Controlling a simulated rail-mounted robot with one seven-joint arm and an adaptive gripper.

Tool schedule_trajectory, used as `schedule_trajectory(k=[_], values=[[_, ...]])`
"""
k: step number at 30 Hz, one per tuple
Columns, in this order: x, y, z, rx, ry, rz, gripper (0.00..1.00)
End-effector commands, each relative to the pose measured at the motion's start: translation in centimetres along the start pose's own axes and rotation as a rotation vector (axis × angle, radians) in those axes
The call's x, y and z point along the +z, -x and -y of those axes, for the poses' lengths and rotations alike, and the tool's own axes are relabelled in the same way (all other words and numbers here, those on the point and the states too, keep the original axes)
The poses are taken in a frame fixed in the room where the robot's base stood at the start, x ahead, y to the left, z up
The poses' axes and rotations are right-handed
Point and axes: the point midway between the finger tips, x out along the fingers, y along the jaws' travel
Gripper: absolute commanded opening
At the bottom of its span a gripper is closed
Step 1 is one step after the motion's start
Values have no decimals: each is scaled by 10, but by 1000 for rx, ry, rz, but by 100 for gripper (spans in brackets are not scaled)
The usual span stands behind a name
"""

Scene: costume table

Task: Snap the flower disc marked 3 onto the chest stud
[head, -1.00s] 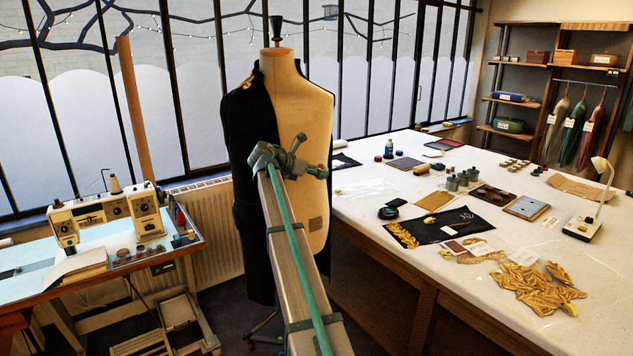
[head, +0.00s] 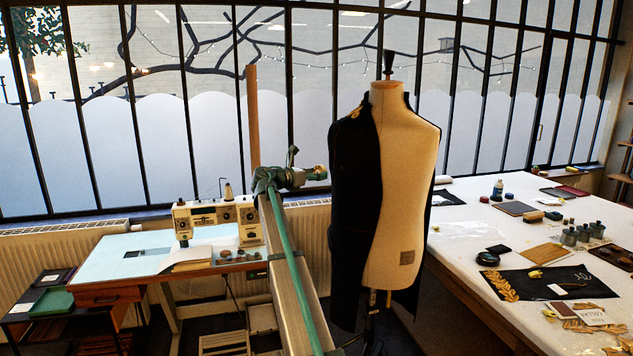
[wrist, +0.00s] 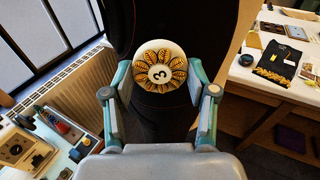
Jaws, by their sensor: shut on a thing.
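In the head view my gripper (head: 312,173) is small, left of the dress form (head: 405,190), at about chest height. The form wears a black coat (head: 352,190) on its left half, with gold trim at the shoulder. I cannot make out the chest stud in either view.
A sewing machine (head: 217,217) stands on the blue-topped table (head: 115,258) at left. A long white table (head: 470,225) at right carries pots, cloths and gold leaf pieces. A radiator (wrist: 68,80) runs under the windows.

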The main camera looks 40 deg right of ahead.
Motion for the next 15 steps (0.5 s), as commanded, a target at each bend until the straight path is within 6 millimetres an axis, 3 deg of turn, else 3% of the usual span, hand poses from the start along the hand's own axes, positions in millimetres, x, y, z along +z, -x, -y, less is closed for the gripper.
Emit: schedule_trajectory(k=[15], values=[[0, -15, -1, 0, -1, 64, 27]])
